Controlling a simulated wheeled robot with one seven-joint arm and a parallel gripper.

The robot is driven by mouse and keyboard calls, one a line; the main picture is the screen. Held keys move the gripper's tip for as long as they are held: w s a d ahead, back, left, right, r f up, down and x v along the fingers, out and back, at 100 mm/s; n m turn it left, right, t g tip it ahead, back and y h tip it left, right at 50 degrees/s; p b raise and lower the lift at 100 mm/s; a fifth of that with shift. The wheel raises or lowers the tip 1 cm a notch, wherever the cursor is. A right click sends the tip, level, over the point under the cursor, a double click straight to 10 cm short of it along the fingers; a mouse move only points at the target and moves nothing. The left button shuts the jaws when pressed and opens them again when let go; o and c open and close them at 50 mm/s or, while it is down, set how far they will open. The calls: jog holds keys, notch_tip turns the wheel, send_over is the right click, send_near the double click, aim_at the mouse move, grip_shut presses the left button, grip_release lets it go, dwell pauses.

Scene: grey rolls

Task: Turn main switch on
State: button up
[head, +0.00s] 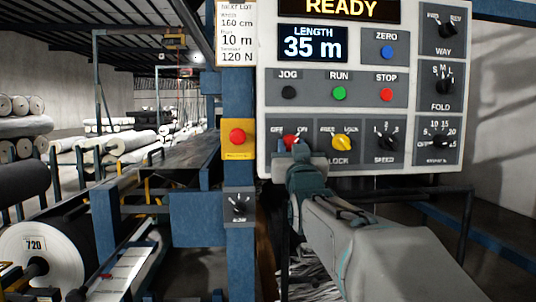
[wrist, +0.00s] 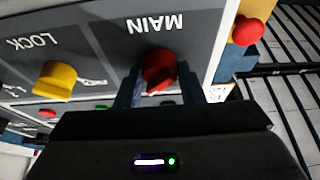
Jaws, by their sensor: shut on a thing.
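The main switch is a red knob (head: 291,141) at the lower left of the control panel, under OFF and ON labels. In the wrist view the red knob (wrist: 158,68) sits below the upside-down word MAIN. My gripper (wrist: 163,86) is shut on it, with one dark blue finger on each side. In the head view my gripper (head: 291,150) reaches up from below and covers the lower part of the knob and its label. I cannot tell which label the knob points to.
The yellow LOCK knob (head: 342,143) is just right of my gripper, with the SPEED dial (head: 386,142) beyond. JOG, RUN and STOP buttons are above. A red button on a yellow box (head: 237,137) is on the blue post to the left. The display (head: 313,44) reads 35 m.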

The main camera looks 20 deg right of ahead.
jog(key=shift+f, duration=0.15)
jog(key=o, duration=1)
jog(key=shift+a, duration=0.1)
